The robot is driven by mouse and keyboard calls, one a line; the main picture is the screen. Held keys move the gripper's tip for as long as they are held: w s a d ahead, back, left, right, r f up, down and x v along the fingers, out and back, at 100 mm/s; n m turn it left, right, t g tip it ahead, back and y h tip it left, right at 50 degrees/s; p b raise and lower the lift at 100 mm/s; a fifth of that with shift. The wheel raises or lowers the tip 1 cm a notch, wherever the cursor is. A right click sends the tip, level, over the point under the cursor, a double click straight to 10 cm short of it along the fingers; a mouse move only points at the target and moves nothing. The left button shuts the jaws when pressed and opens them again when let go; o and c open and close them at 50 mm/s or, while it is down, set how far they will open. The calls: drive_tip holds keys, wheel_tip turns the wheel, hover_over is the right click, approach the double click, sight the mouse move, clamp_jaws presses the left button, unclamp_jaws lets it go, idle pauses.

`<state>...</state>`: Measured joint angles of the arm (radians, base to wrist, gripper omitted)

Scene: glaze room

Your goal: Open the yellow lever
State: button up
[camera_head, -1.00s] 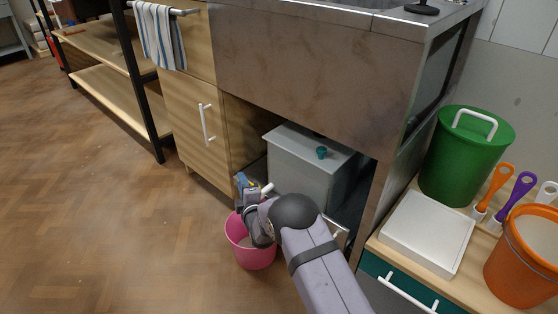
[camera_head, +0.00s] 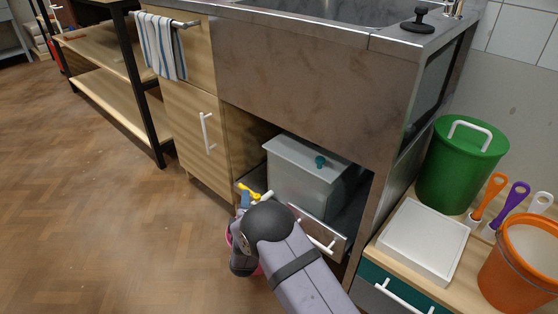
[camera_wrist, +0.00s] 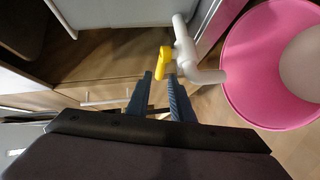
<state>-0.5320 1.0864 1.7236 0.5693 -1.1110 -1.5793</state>
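The yellow lever (camera_head: 252,190) sits on a white pipe valve at the lower left front of the grey tank (camera_head: 300,180). In the wrist view the lever (camera_wrist: 163,62) stands against the white pipe (camera_wrist: 186,55), just beyond my fingertips. My gripper (camera_wrist: 160,76) is open, its two dark blue fingers a narrow gap apart. The lever's near end lies at the mouth of that gap; I cannot tell whether either finger touches it. In the head view my gripper (camera_head: 246,198) is mostly hidden behind my own wrist.
A pink bucket (camera_wrist: 238,70) stands right beside the pipe outlet. The tank sits under the steel sink (camera_head: 290,60), behind a drawer front with a white handle (camera_head: 318,240). A wooden cabinet door (camera_head: 198,130) is on the left. Open floor (camera_head: 90,220) lies further left.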

drive_tip(key=s+d+r+m+g+p, duration=0.2)
drive_tip(key=s+d+r+g+p, duration=0.1)
drive_tip(key=r+p, duration=0.3)
drive_tip(key=s+d+r+m+g+p, duration=0.2)
drive_tip(key=s+r+p, duration=0.3)
drive_tip(key=r, duration=0.4)
drive_tip(key=s+d+r+m+g+y+p, duration=0.1)
drive_tip(key=s+d+r+m+g+p, duration=0.2)
drive_tip(key=r+p, duration=0.5)
drive_tip(key=shift+s+d+r+m+g, duration=0.15)
drive_tip(key=shift+s+d+m+g, duration=0.3)
drive_tip(key=shift+d, duration=0.65)
drive_tip(key=shift+m, duration=0.25)
